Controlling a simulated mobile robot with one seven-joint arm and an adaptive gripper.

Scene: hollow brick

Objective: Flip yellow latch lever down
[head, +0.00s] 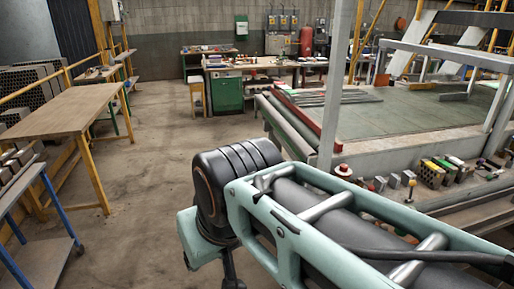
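I cannot make out a yellow latch lever for certain in the head view. A small upright piece with a yellow-orange tip (411,183) stands on the ledge at the right, too small to identify. Near it is a block with yellow and green parts (434,168). My mint-green and black arm crosses the lower right and hides part of that ledge. Its far end bends down and leaves the picture at the bottom; my gripper's fingers are not shown.
A large workbench with a green top (420,118) and a grey post (338,85) fill the right. Wooden tables (65,108) and a blue-legged table (40,255) stand left. The concrete floor (150,170) between is clear. A green cabinet (226,92) is behind.

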